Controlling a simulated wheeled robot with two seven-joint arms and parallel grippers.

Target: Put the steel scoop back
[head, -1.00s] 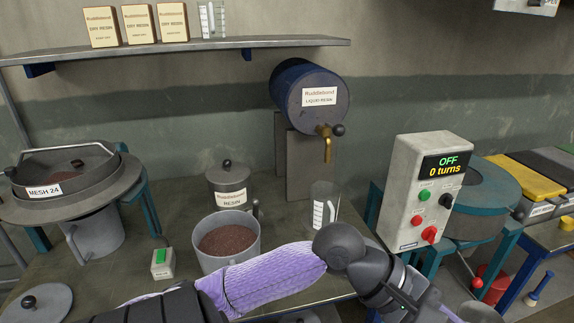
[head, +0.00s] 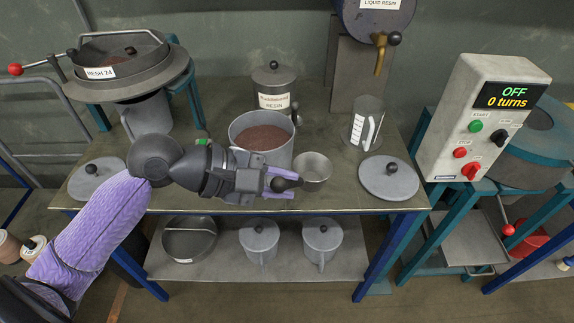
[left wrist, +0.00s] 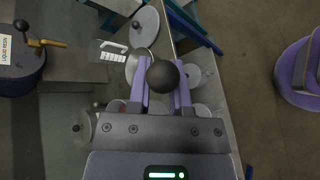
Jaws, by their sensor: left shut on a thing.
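The steel scoop (head: 313,168) shows in the head view as a small round bowl near the front edge of the workbench, just right of the pot of brown grain. My left gripper (head: 283,185) is shut on its dark, round-ended handle. In the left wrist view, the handle's dark ball (left wrist: 162,76) sits between the purple fingers of my left gripper (left wrist: 163,90). I cannot tell whether the bowl touches the bench top. My right gripper is not in view.
The grain pot (head: 284,156) stands behind my left gripper. A clear beaker (head: 366,125) and a flat grey lid (head: 388,180) are to the right. A resin canister (head: 273,82) stands behind.

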